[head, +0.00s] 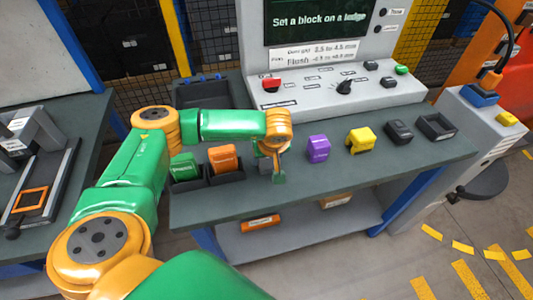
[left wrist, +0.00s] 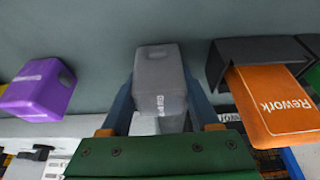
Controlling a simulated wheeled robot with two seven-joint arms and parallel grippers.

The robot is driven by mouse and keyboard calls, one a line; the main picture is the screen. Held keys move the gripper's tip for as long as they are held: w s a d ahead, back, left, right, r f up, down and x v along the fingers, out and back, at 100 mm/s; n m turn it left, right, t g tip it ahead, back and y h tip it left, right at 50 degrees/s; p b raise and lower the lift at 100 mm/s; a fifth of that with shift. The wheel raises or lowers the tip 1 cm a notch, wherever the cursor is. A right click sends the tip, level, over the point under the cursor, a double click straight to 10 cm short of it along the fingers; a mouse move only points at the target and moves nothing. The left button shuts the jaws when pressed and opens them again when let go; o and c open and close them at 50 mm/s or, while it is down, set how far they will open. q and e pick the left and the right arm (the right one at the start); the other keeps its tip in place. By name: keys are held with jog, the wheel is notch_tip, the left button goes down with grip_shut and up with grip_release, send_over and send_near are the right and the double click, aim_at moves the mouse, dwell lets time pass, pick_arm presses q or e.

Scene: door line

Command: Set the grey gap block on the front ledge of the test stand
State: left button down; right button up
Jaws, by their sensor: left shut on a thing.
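The grey gap block (left wrist: 160,75) sits between the two blue fingers of my left gripper in the left wrist view. My left gripper (head: 278,172) is shut on it and is over the dark bench, between the orange card bin and a purple block. In the head view the block is mostly hidden by the gripper, and I cannot tell whether it touches the bench. The grey console (head: 335,92), whose screen reads "Set a block on a ledge", stands at the back; I cannot tell which edge is the front ledge. My right gripper is not in view.
A purple block (head: 318,149), a yellow block (head: 360,140), a dark block (head: 398,132) and an open black tray (head: 436,127) stand right of the gripper. Left of it, black bins hold a green card (head: 184,166) and an orange "Rework" card (head: 222,158). The bench front (head: 320,190) is clear.

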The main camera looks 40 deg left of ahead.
pick_arm(q)
notch_tip(320, 180, up, 3)
jog(key=shift+w+f+b, duration=0.1)
jog(key=shift+f+b, duration=0.05)
jog(key=shift+b, duration=0.85)
jog(key=s+d+r, duration=0.7)
jog(key=s+r, duration=0.3)
jog(key=s, duration=0.2)
jog(key=w+d+r+m+t+h, duration=0.1)
jog(key=w+d+r+m+h, duration=0.2)
jog(key=r+m, duration=0.3)
jog(key=w+m, duration=0.1)
jog(key=m, duration=0.3)
jog(key=shift+d+t+h, duration=0.15)
jog(key=shift+t+h, duration=0.15)
jog(key=shift+s, duration=0.1)
